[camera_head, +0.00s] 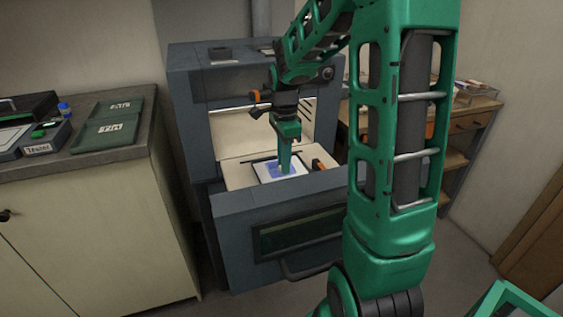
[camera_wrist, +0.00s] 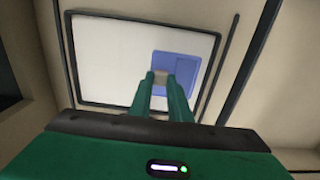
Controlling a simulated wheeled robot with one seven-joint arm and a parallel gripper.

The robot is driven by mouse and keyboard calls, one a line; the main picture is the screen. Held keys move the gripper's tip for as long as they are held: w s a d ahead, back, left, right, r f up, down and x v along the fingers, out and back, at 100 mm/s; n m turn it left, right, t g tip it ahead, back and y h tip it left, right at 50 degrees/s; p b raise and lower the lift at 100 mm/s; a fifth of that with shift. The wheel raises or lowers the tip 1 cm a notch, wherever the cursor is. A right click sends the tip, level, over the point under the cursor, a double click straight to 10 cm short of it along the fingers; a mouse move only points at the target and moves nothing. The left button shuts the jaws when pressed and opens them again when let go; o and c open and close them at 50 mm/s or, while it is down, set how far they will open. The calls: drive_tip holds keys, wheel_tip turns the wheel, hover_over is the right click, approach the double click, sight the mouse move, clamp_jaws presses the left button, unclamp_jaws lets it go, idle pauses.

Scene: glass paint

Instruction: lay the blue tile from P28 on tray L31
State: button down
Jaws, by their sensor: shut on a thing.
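The blue tile (camera_wrist: 187,67) shows in the wrist view at my fingertips, over the right half of a white tray (camera_wrist: 108,58) with a dark rim. In the head view the tile (camera_head: 271,171) is partly hidden by my gripper (camera_head: 285,170), which points straight down over the white tray (camera_head: 300,165) in the open drawer. My gripper (camera_wrist: 160,77) is shut on the tile, with a small tan piece between its fingertips. I cannot tell whether the tile touches the tray. No P28 or L31 label is readable.
The grey cabinet (camera_head: 186,115) has its front drawer (camera_head: 235,228) pulled out, with walls around the tray. At left, a counter (camera_head: 140,146) holds green labelled panels (camera_head: 108,130) and a dark case. A wooden shelf unit (camera_head: 470,120) stands at right.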

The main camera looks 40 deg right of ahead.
drive_tip(key=c, duration=1.6)
unclamp_jaws()
drive_tip(key=shift+r, duration=3.5)
